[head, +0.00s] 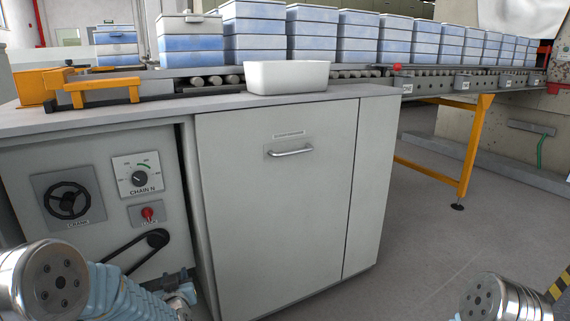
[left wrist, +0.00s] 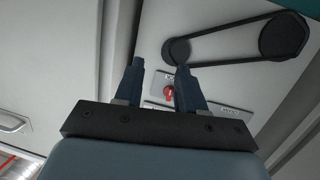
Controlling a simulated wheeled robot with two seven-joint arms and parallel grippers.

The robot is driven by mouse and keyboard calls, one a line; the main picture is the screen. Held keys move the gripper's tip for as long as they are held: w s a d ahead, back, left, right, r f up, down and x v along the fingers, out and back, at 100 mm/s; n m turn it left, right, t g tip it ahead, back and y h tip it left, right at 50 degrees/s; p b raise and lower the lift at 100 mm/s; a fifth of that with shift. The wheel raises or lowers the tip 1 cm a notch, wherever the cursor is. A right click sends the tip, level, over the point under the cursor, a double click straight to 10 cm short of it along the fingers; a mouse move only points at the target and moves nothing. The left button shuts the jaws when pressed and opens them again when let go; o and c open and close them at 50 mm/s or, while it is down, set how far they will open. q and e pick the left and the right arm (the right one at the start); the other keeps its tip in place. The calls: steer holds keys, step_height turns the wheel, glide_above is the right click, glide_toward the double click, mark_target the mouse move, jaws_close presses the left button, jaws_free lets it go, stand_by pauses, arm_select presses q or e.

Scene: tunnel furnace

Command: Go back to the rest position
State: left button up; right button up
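My left gripper (head: 182,283) is low in front of the machine's control panel, at the bottom left of the head view. In the left wrist view my left gripper (left wrist: 160,72) has its two dark fingers apart with nothing held between them. The panel with the red switch (left wrist: 168,93) shows behind the gap between the fingers. A metal link of my right arm shows at the bottom right of the head view. My right gripper is out of view.
A cabinet door (head: 275,210) is shut. A white bin (head: 287,78) stands on the counter. Stacked boxes (head: 254,30) line the conveyor. Floor at right is clear.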

arm_select(q)
steer(key=s+d+f+m+g+h, duration=0.1)
steer(key=s+d+f+g+h, duration=0.3)
steer(key=f, duration=0.5)
steer(key=s+d+f+m+g+h, duration=0.1)
steer(key=s+d+f+g, duration=0.1)
steer(key=s+d+f, duration=0.5)
steer(key=s+d+f+m+g+h, duration=0.1)
steer(key=s+d+f+g+h, duration=0.3)
steer(key=f, duration=0.6)
steer(key=s+d+f+g+h+p, duration=0.15)
steer(key=s+d+g, duration=0.3)
steer(key=s, duration=0.85)
step_height(320, 180, up, 10)
steer(key=t+p, duration=0.1)
steer(key=p, duration=0.9)
steer(key=shift+w+d+m+p, duration=0.25)
steer(key=shift+d+m+p, duration=0.05)
steer(key=shift+p, duration=0.05)
